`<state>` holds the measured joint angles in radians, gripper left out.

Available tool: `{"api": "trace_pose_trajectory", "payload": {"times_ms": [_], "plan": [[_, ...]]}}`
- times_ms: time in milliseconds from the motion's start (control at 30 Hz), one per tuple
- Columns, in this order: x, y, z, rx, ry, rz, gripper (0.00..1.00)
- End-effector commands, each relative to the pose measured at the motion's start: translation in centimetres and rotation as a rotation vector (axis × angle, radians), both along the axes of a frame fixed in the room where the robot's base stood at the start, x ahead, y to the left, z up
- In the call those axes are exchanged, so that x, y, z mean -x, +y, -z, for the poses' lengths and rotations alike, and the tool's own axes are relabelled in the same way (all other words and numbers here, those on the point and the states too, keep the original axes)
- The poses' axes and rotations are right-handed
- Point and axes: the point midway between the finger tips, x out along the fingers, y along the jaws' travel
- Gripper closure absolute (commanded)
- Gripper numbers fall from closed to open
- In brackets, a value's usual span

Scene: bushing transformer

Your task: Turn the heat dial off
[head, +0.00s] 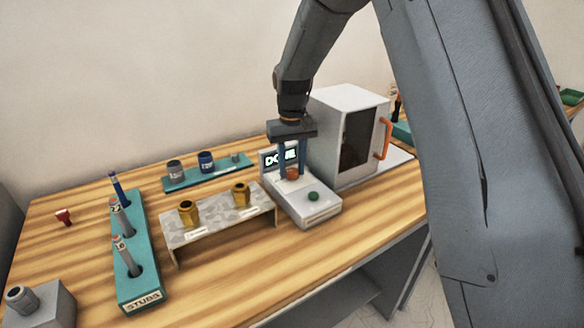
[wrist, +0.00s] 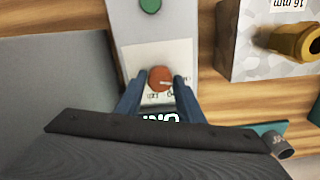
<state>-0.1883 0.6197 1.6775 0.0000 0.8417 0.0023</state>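The heat dial (head: 292,174) is a small round orange-red knob on a white device with a screen reading "DONE" (head: 271,160). In the wrist view the dial (wrist: 160,78) has a pale mark on its top and printed labels around it. My gripper (head: 292,170) points down at the dial, with one blue-grey finger on each side of it. In the wrist view the gripper (wrist: 160,82) is open, with narrow gaps between the fingers and the dial. Whether the fingertips touch the dial's far sides is hidden.
A green button (head: 313,196) sits on the device in front of the dial. A white cabinet with an orange handle (head: 383,139) stands close on the right. A speckled stand (head: 215,216) with two brass fittings is on the left. A teal stub rack (head: 136,258) stands further left.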

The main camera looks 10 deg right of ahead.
Motion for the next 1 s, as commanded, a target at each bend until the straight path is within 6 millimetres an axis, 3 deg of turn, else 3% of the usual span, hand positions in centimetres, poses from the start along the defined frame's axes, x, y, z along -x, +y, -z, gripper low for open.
{"api": "trace_pose_trajectory", "payload": {"times_ms": [67,433,800,1000], "plan": [[0.0,0.0,-0.1,0.0,-0.001,0.0,0.51],[0.0,0.0,-0.4,0.0,0.0,0.0,0.51],[-0.1,0.0,-5.8,-0.001,-0.003,0.0,0.51],[0.0,0.0,-7.6,0.0,0.0,0.0,0.51]]}}
